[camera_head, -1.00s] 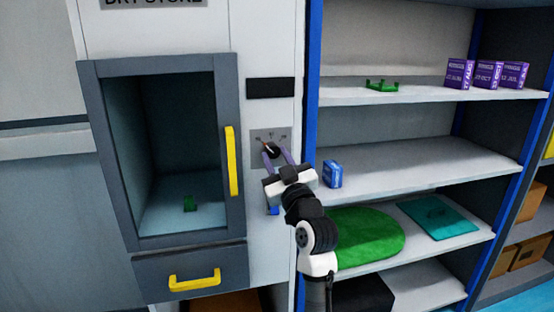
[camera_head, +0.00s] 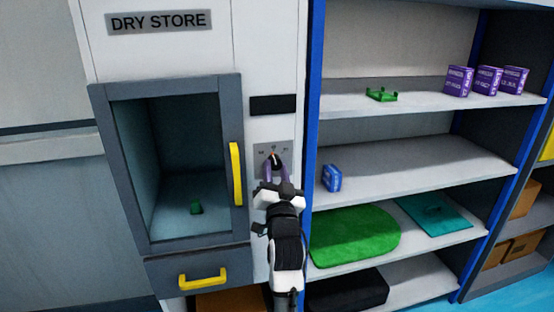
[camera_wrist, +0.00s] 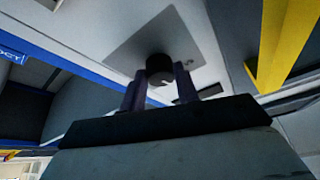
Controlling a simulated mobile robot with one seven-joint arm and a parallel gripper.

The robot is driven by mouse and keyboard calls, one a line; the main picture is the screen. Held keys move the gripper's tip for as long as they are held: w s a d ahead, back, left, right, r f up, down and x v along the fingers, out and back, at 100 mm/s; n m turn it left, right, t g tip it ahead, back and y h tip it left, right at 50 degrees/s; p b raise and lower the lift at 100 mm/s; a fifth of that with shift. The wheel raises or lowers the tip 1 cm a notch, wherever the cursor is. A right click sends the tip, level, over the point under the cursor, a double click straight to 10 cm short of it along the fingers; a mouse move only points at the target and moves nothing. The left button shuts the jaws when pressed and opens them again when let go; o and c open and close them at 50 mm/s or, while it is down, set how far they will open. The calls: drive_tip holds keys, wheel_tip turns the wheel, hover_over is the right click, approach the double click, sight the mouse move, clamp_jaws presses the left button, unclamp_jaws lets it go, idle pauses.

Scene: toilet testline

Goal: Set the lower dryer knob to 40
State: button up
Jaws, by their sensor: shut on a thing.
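The lower dryer knob (camera_head: 276,161) is a dark round knob on a grey plate (camera_head: 261,151) on the white dryer front, right of the yellow door handle. Its pale pointer mark points roughly straight up in the head view; the scale numbers are too small to read surely. My gripper (camera_head: 275,173) is shut on the knob, with a purple finger on each side. In the wrist view, the knob (camera_wrist: 160,69) sits between the two fingertips of my gripper (camera_wrist: 160,80), and the grey plate (camera_wrist: 128,50) lies behind it. The fingers partly hide the knob's lower side.
The dryer door frame with a yellow handle (camera_head: 236,174) stands close left of my gripper. A black display (camera_head: 273,105) is above the knob plate. A blue-edged shelf (camera_head: 350,96) stands at right, holding a blue box (camera_head: 332,178) and a green mat (camera_head: 355,236).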

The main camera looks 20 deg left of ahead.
drive_tip(key=shift+a+r+m+h+p, duration=0.1)
drive_tip(key=shift+m+h+p, duration=0.7)
drive_tip(key=shift+m, duration=0.7)
drive_tip(key=o, duration=1)
drive_tip(key=shift+s, duration=0.1)
drive_tip(key=shift+s+d+f, duration=0.2)
drive_tip(key=shift+s+f, duration=0.1)
drive_tip(key=b+v, duration=0.5)
drive_tip(key=v, duration=0.8)
